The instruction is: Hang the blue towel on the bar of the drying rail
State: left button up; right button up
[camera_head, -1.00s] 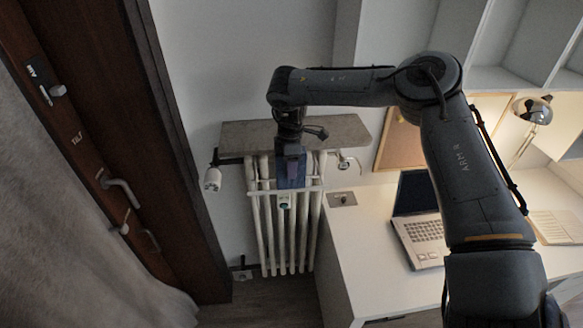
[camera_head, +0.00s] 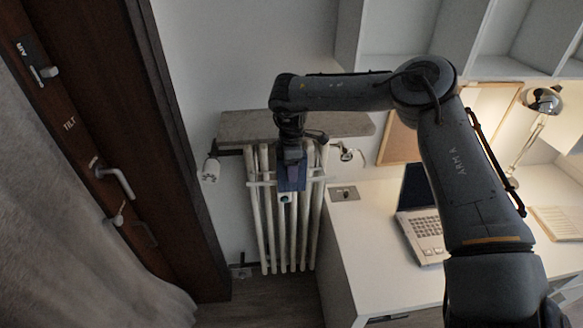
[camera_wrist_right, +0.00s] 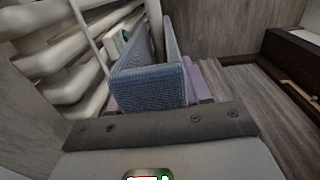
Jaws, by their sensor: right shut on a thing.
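The blue towel (camera_head: 285,184) hangs folded below my right gripper (camera_head: 292,165), in front of the white radiator. In the right wrist view the towel (camera_wrist_right: 148,84) is an upright folded loop, with purple finger parts (camera_wrist_right: 196,80) beside it. My right gripper is shut on the towel. The drying rail's thin white bar (camera_head: 260,184) crosses the radiator front at the height of the towel's lower part. The right wrist view shows a thin pale bar (camera_wrist_right: 88,36) beside the towel. I cannot tell whether towel and bar touch. My left gripper is out of view.
The white radiator (camera_head: 268,235) stands under a stone shelf (camera_head: 240,127). A white desk (camera_head: 350,245) with a laptop (camera_head: 425,235) and a lamp (camera_head: 540,100) is to the right. A dark door frame (camera_head: 170,150) is at left. Floor in front is clear.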

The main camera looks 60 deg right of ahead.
aim_at(291, 188)
jog(key=shift+f+b, duration=2.15)
jog(key=shift+f, duration=0.7)
jog(key=shift+f+b, duration=1.05)
jog(key=shift+f, duration=0.2)
jog(key=o, duration=1.1)
jog(key=shift+o, duration=0.2)
